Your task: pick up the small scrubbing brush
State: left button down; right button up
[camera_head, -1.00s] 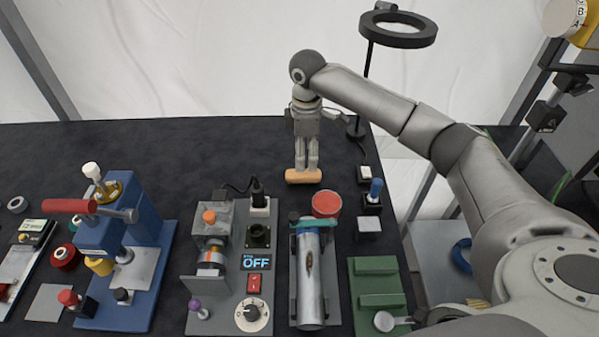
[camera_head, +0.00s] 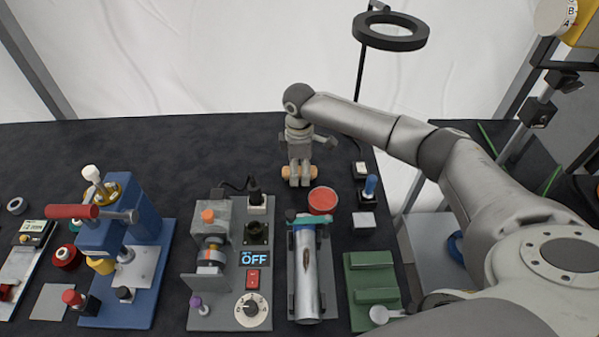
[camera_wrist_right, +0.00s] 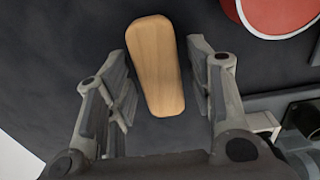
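The small scrubbing brush (camera_head: 313,172) has a plain light-wood back and lies on the dark table behind the red round pot; no bristles show. My right gripper (camera_head: 298,182) points down over its middle and hides that part in the head view. In the right wrist view, the brush (camera_wrist_right: 154,60) lies lengthwise between the two fingers of the right gripper (camera_wrist_right: 160,85). The fingers are spread, with a gap on each side of the wood. My left gripper is in neither view.
The red pot (camera_head: 323,200) stands close in front of the brush. A silver cylinder (camera_head: 307,268), a grey control panel (camera_head: 232,290) and a blue press (camera_head: 135,235) stand nearer me. A ring lamp (camera_head: 390,40) rises behind. The table left of the brush is clear.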

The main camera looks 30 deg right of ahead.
jog(key=c, duration=0.8)
jog(key=shift+o, duration=0.2)
jog(key=shift+r, duration=0.1)
jog(key=shift+r, duration=0.2)
jog(key=shift+w+r+b, duration=0.1)
jog(key=shift+r+b, duration=0.65)
jog(key=shift+r, duration=0.2)
jog(key=s+a+r+b, duration=0.2)
jog(key=s+a+r, duration=0.5)
jog(key=s+r, duration=0.3)
jog(key=shift+s+r, duration=0.25)
jog(key=shift+s, duration=0.9)
